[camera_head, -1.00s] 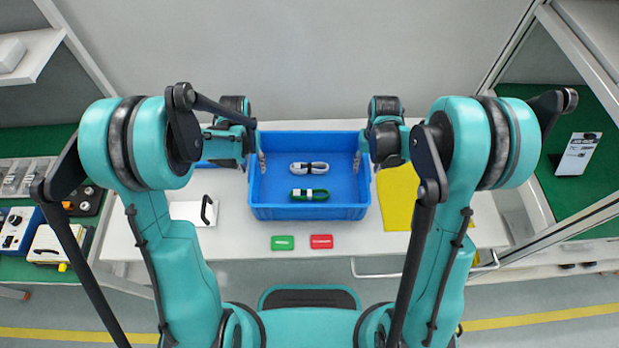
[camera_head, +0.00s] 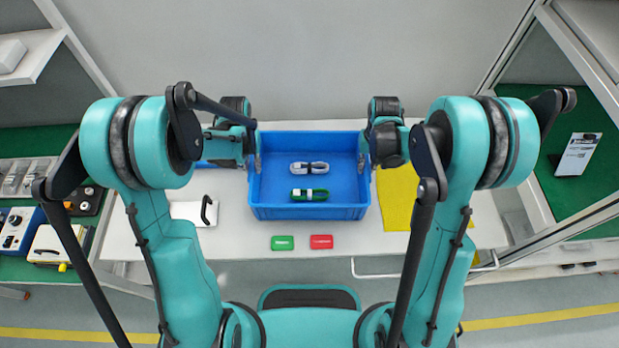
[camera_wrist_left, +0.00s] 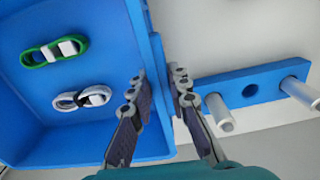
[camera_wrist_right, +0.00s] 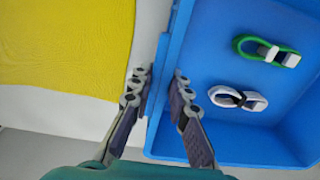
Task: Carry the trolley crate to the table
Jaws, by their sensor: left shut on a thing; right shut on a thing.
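The blue crate (camera_head: 309,213) is over the white table (camera_head: 335,241), level; I cannot tell whether it rests on the top. It holds a white cable bundle (camera_head: 309,168) and a green cable bundle (camera_head: 309,195). My left gripper (camera_head: 257,163) is shut on the crate's left wall, one finger on each side, as the left wrist view (camera_wrist_left: 158,88) shows. My right gripper (camera_head: 364,162) is shut on the right wall in the same way, seen in the right wrist view (camera_wrist_right: 160,85). The crate's underside is hidden.
A green block (camera_head: 283,243) and a red block (camera_head: 321,242) lie in front of the crate. A yellow mat (camera_head: 397,205) lies to its right. A blue plate with metal pegs (camera_wrist_left: 250,90) and a white pad with a black handle (camera_head: 188,211) are to its left.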

